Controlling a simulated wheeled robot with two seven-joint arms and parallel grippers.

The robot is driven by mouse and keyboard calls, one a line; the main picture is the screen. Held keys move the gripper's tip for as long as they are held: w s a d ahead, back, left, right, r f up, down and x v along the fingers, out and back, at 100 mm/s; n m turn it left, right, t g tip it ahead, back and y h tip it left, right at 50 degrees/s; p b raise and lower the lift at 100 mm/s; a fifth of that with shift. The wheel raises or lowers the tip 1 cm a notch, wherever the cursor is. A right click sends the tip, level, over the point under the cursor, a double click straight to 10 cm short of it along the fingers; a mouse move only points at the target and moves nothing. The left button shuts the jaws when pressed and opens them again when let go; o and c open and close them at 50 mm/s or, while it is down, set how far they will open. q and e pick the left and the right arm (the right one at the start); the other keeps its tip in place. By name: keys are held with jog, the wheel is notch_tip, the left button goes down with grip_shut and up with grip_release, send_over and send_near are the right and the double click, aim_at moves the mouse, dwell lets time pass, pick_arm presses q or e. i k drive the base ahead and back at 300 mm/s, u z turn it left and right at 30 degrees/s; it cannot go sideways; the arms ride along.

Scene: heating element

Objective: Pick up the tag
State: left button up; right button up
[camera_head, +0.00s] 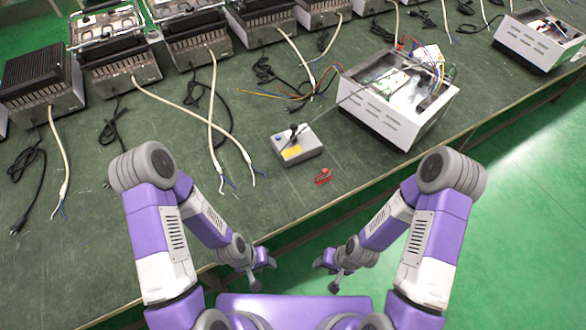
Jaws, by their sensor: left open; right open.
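A small red tag (323,176) lies flat on the green worktable (275,200), near its front edge. It sits just in front of a small grey box (296,146) with a yellow label. My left gripper (264,274) is open and empty, in front of the table edge, below and left of the tag in the picture. My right gripper (326,275) is also open and empty, in front of the edge and below the tag in the picture. Both are well apart from the tag, and nothing hides it.
An open white metal case (385,115) with loose wiring stands right of the tag. Several heater units (118,75) line the back left, with pale cables (213,115) trailing forward. Another open case (530,42) is at the far right. The table front around the tag is clear.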

aim_at(326, 175)
jog(key=u, duration=2.65)
jog(key=k, duration=1.1)
jog(key=z, duration=1.2)
jog(key=i, duration=0.5)
